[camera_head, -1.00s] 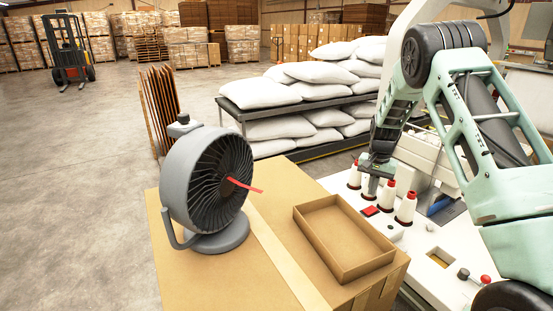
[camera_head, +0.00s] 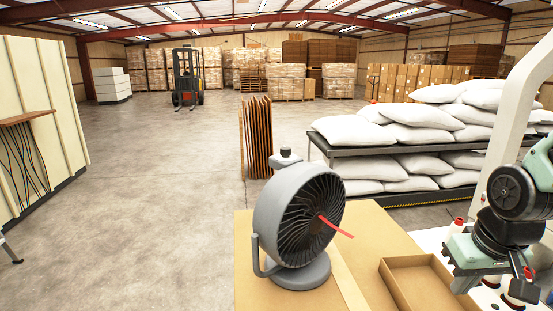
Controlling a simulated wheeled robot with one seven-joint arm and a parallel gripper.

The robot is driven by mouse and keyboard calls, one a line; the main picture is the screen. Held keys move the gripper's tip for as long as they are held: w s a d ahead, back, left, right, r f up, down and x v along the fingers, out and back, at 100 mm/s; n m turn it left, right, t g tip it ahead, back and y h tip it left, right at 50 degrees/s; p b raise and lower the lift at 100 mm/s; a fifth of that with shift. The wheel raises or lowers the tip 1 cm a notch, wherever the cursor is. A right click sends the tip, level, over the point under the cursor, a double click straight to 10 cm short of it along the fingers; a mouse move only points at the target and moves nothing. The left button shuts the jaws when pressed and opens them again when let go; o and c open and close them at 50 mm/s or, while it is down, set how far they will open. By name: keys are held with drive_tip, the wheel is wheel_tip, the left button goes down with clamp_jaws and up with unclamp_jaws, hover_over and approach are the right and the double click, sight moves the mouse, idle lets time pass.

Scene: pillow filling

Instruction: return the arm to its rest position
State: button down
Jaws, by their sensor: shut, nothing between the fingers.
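My mint-green and black arm stands folded at the right edge, with a round black joint facing the camera. Its end, my gripper (camera_head: 524,289), points down low at the right, over the white machine table. It is shut and empty. It is to the right of the shallow cardboard tray (camera_head: 400,300), apart from it. Part of the arm is cut off by the right edge.
A grey desk fan (camera_head: 299,220) with a red ribbon stands on the large cardboard box (camera_head: 250,285). White pillows (camera_head: 424,137) lie on a rack behind. Open floor (camera_head: 150,200) is at the left.

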drive_tip(key=s+a+f+n+g+b, duration=0.1)
drive_tip(key=s+a+f+n+b, duration=0.2)
drive_tip(key=s+a, duration=0.4)
drive_tip(key=s+a+f+n+g+b, duration=0.1)
drive_tip(key=s+a+f+n+b, duration=0.2)
drive_tip(key=a, duration=0.8)
drive_tip(key=s+n+b, duration=0.2)
drive_tip(key=s, duration=0.2)
drive_tip(key=shift+s+a+g+y, duration=0.2)
drive_tip(key=shift+a+g+y, duration=0.1)
drive_tip(key=shift+a, duration=0.05)
